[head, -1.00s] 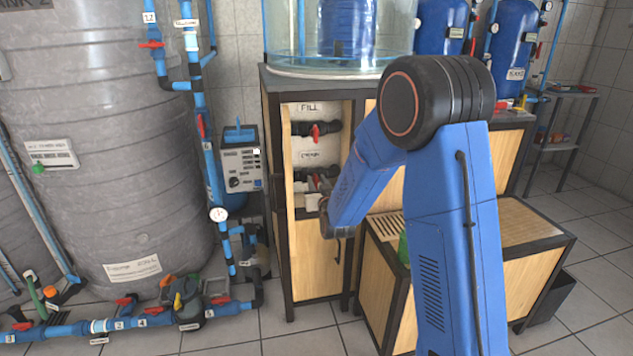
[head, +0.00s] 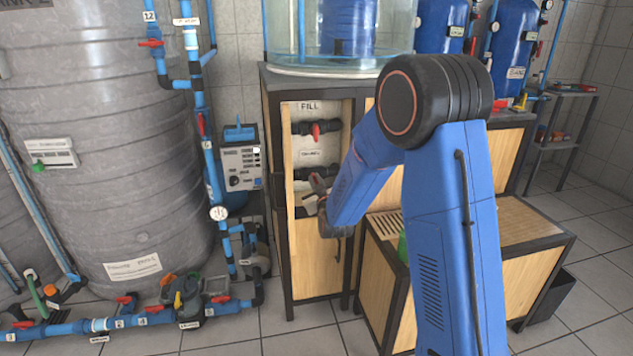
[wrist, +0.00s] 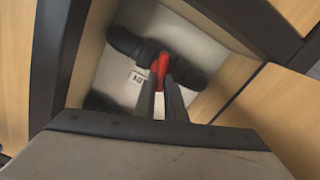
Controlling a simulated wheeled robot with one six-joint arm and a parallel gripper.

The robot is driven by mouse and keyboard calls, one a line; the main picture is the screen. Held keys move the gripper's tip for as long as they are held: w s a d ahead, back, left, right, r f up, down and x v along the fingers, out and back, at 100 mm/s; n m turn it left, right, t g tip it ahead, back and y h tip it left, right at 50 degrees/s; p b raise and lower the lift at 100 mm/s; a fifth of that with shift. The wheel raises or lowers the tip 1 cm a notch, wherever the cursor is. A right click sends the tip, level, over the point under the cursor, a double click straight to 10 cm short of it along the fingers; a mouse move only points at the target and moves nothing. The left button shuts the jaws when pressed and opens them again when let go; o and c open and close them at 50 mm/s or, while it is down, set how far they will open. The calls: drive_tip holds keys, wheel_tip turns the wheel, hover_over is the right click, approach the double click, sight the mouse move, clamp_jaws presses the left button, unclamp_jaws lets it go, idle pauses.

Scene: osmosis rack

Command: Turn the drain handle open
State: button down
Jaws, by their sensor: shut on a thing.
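The red drain handle (wrist: 159,68) sits on a black pipe valve in the wrist view, with its lower part between my fingertips. My gripper (wrist: 161,88) is shut on this handle. In the head view my gripper (head: 316,198) reaches into the cabinet's front opening, at the lower pipe below a small white label. The drain handle (head: 317,183) shows there only as a small reddish piece, partly hidden by my gripper. The black drain pipe (wrist: 127,42) runs slantwise behind the handle.
The fill valve with its red handle (head: 316,130) is above, under the FILL label (head: 309,106). Wooden cabinet frames (head: 290,160) border the opening closely. A slatted wooden bench (head: 525,225) stands to the right, and a grey tank (head: 100,150) to the left.

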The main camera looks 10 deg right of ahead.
drive_tip(key=n, duration=0.3)
drive_tip(key=shift+a+f+n, duration=0.15)
drive_tip(key=shift+a+n, duration=0.05)
drive_tip(key=shift+n, duration=0.2)
drive_tip(key=n, duration=0.3)
drive_tip(key=shift+a+f+n, duration=0.2)
drive_tip(key=shift+n, duration=0.1)
drive_tip(key=n, duration=0.3)
drive_tip(key=f+n, duration=0.1)
drive_tip(key=n, duration=0.2)
drive_tip(key=shift+a, duration=0.1)
drive_tip(key=shift+n, duration=0.4)
drive_tip(key=c, duration=1.8)
unclamp_jaws()
drive_tip(key=shift+r, duration=0.1)
drive_tip(key=shift+s, duration=0.1)
